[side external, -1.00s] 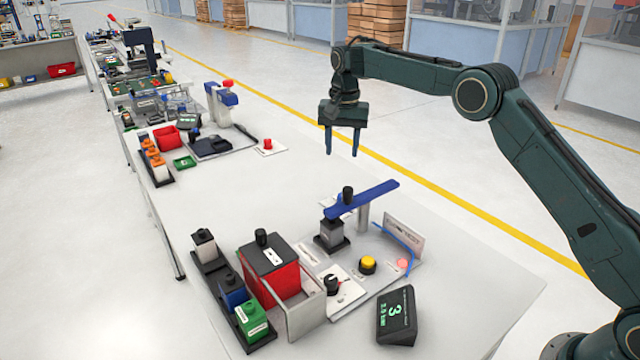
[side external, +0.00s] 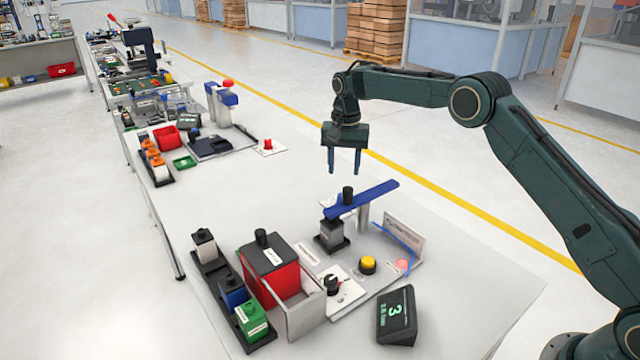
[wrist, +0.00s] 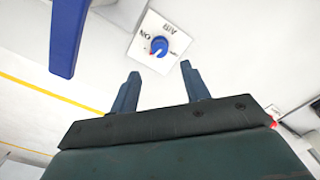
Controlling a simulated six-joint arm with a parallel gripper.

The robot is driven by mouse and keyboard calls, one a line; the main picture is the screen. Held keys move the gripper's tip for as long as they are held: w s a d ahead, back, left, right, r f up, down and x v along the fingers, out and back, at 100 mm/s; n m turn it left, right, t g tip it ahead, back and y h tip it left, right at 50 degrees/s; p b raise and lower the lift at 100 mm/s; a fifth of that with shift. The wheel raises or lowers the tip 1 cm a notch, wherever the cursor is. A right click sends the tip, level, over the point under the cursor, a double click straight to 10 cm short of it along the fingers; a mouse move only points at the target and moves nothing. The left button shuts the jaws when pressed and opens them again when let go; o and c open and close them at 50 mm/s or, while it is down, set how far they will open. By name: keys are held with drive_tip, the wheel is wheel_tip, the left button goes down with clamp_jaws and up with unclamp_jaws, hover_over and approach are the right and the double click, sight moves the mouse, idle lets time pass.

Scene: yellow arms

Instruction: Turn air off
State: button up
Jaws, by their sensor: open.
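The mark is at the knob's lower left. My gripper (wrist: 156,76) is open and empty, pointing down, with the knob showing between and beyond its fingertips. I cannot tell which side-view item the blue knob is.
A blue bar (side external: 362,199) on a stand rises below my gripper; a blue bar also shows at the wrist view's left. A black dial (side external: 332,283), a yellow button (side external: 368,264), a display (side external: 396,314) and a red box (side external: 272,275) stand nearer. The table's right front is clear.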

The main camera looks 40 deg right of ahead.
wheel_tip(320, 180, down, 8)
drive_tip(key=shift+f, duration=0.1)
idle(0.4)
drive_tip(key=shift+c, duration=0.3)
drive_tip(key=c, duration=0.9)
